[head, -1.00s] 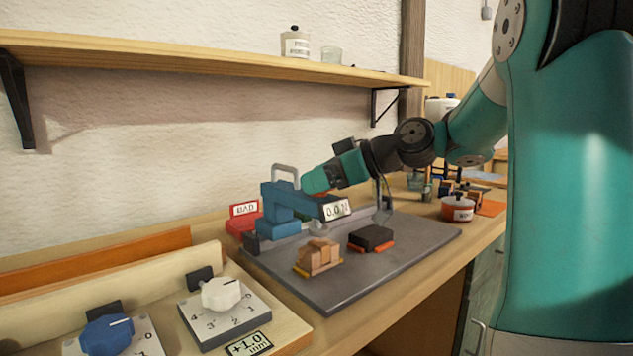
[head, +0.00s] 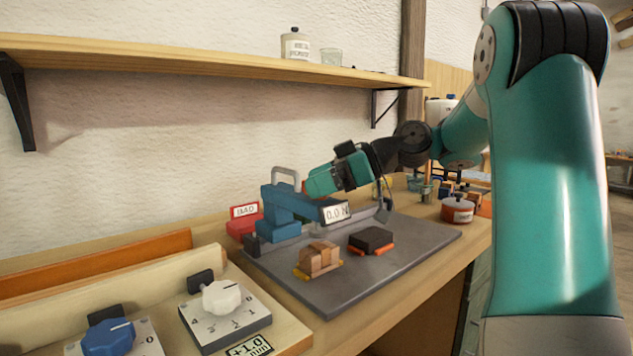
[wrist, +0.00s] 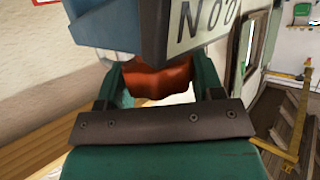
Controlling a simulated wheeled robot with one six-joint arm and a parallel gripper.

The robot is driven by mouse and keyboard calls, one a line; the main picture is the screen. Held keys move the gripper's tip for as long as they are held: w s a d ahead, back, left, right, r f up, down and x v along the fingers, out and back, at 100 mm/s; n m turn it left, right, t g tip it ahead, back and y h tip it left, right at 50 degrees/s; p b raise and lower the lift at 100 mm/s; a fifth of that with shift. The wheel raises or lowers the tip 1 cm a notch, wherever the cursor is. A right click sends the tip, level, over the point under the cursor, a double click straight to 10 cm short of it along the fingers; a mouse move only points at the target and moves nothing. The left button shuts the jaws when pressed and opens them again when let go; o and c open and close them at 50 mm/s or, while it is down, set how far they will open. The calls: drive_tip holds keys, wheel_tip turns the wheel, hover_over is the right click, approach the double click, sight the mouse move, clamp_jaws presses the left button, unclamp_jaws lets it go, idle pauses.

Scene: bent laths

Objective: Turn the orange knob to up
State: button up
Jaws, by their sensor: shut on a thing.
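The orange knob (wrist: 155,80) shows in the wrist view between my two green fingers, below the blue body of the test device. My gripper (wrist: 162,84) is shut on the knob. In the head view my gripper (head: 312,186) is behind the arm of the blue device (head: 283,208), and the knob is mostly hidden there. The device's display (head: 337,212) reads 0.0 N. The knob's pointing direction cannot be made out.
A grey plate (head: 340,295) carries the device, a wooden block stack (head: 319,258) and a black block (head: 371,239). A red BAD box (head: 243,222) stands left of the device. White (head: 222,298) and blue (head: 107,338) dials are at the front left. A shelf (head: 200,62) hangs above.

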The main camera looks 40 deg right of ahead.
drive_tip(key=o, duration=0.8)
drive_tip(key=shift+a+f, duration=0.1)
drive_tip(key=shift+f, duration=0.1)
drive_tip(key=shift+o, duration=0.6)
drive_tip(key=shift+r, duration=0.1)
drive_tip(key=shift+r, duration=0.1)
drive_tip(key=shift+s+d+r+p, duration=0.15)
drive_tip(key=shift+d+p, duration=0.1)
drive_tip(key=shift+p, duration=0.2)
drive_tip(key=p+v, duration=1.6)
drive_tip(key=p, duration=0.2)
drive_tip(key=shift+s+d+p, duration=0.2)
drive_tip(key=shift+d+p, duration=0.05)
drive_tip(key=shift+p, duration=0.15)
drive_tip(key=shift+r, duration=0.15)
